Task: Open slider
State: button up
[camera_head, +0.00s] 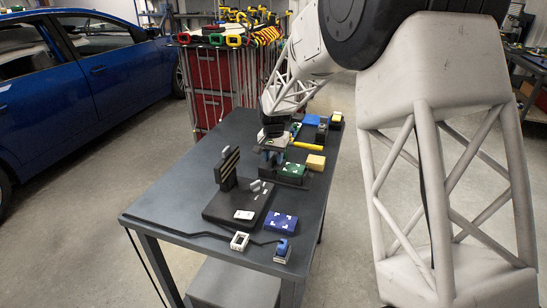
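My gripper (270,151) is at the end of my arm, over the middle of the dark table (150,205), small in the view. It is close to the dark block with a green top (293,170). I cannot tell whether they touch or whether the fingers are open. No part can be surely named as the slider. A black base plate (222,207) in front of the gripper carries an upright slotted black block (227,167), a small grey upright piece (256,186) and a white piece (244,215).
A blue block (281,222), a white square frame (239,241) and a small blue-topped piece (281,250) are near the front edge. A yellow block (316,162) and yellow bar (306,146) lie right of the gripper. The table's left side is mostly clear.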

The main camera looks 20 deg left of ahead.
grip_shut()
jog(key=shift+a, duration=1.2)
grip_release()
jog(key=shift+r, duration=0.1)
